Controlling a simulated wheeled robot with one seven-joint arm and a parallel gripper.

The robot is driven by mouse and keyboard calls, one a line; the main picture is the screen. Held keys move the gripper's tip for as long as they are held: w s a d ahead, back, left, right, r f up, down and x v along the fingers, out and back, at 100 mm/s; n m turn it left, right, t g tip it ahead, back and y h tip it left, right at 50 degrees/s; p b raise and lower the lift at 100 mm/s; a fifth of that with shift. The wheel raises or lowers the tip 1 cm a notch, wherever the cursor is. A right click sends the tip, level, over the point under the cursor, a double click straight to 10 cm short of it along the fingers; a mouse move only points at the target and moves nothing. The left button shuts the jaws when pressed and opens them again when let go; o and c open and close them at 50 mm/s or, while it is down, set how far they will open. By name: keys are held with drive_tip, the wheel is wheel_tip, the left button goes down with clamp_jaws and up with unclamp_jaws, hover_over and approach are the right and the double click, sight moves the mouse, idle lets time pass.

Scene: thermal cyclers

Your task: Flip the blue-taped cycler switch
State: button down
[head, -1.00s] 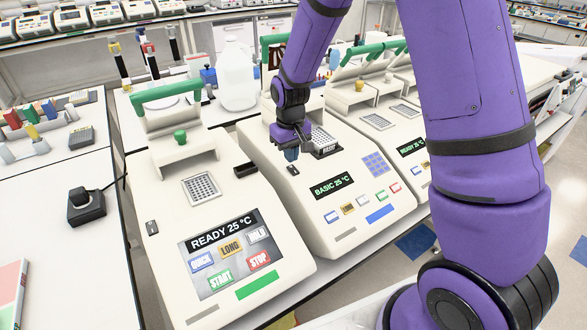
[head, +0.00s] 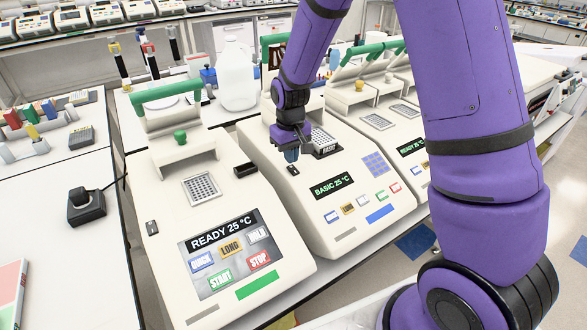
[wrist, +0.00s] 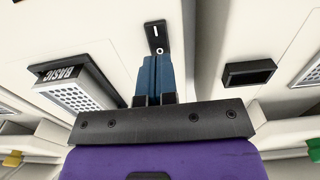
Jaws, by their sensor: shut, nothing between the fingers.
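The blue-taped cycler is the middle white machine (head: 330,222), with a blue tape strip (head: 381,214) on its front and a display reading BASIC 25 °C. Its small black rocker switch (head: 293,170) sits on its upper left side. The wrist view shows the switch (wrist: 155,37) with I and O marks, the O end nearest the fingers. My gripper (head: 291,156) has its blue fingers shut and empty, just behind the switch in the head view. In the wrist view the fingertips (wrist: 154,58) lie right by the O end; whether they touch is unclear.
A green-taped cycler (head: 150,235) reading READY 25 °C stands left, with its own switch (head: 152,228). A third cycler (head: 395,125) stands right. A black slot piece (head: 245,170) lies to the left.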

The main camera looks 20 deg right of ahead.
drive_tip(key=shift+f, duration=1.05)
idle(0.6)
drive_tip(key=shift+r, duration=0.1)
drive_tip(key=shift+r, duration=3.4)
drive_tip(key=shift+r, duration=0.2)
wheel_tip(320, 180, up, 8)
drive_tip(key=r+t, duration=0.1)
hover_over(291, 167)
drive_tip(key=s+d, duration=0.2)
drive_tip(key=s, duration=0.2)
drive_tip(key=s+d+r+m+t, duration=0.2)
drive_tip(key=s+d+r+t, duration=0.15)
drive_tip(key=s+r, duration=1.05)
drive_tip(key=s+d, duration=0.1)
drive_tip(key=s, duration=1)
drive_tip(key=shift+d+f+t, duration=0.2)
drive_tip(key=shift+t, duration=0.15)
